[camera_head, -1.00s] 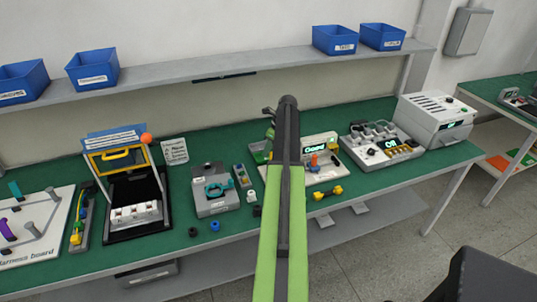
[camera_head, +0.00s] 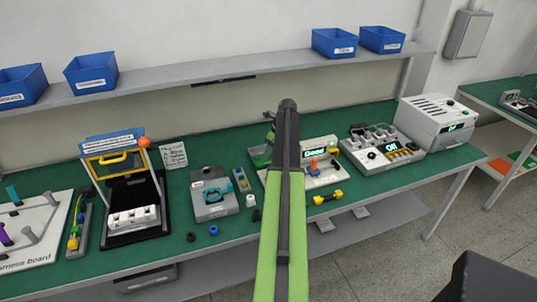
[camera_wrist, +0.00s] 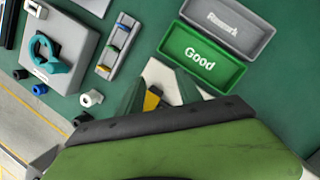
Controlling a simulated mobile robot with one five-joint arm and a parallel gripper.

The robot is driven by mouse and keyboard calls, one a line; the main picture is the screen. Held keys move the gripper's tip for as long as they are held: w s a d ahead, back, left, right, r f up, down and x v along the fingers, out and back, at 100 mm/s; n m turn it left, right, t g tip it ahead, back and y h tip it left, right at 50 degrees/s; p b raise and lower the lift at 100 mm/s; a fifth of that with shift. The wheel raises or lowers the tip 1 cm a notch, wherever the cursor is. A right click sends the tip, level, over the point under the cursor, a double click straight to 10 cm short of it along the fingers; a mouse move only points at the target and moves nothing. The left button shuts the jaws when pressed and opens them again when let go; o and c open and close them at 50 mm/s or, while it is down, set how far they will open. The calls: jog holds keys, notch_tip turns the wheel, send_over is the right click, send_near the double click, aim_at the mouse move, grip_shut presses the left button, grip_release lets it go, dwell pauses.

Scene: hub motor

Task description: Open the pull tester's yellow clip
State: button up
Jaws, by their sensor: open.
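The pull tester appears to be the pale device (camera_head: 331,177) with a lit green display and an orange part, just right of my arm in the head view. My arm hides its left part. In the wrist view a small yellow piece with black (camera_wrist: 152,100) shows near a white base; it may be the yellow clip, but its state is unclear. My gripper (camera_wrist: 156,90) is open, its two dark green fingers seemingly either side of the yellow piece. I cannot tell whether they touch it. In the head view my arm hides most of the gripper.
Green "Good" tray (camera_wrist: 177,62) and grey "Rework" tray (camera_wrist: 205,23) lie beyond the gripper. A grey fixture with a teal clamp (camera_head: 214,205) stands left. A yellow-black part (camera_head: 328,198) lies in front of the tester. A switch box (camera_head: 381,148) stands right.

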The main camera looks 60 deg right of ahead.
jog(key=p+v, duration=1.6)
jog(key=v, duration=0.1)
jog(key=shift+r, duration=0.15)
jog(key=shift+s+d, duration=0.1)
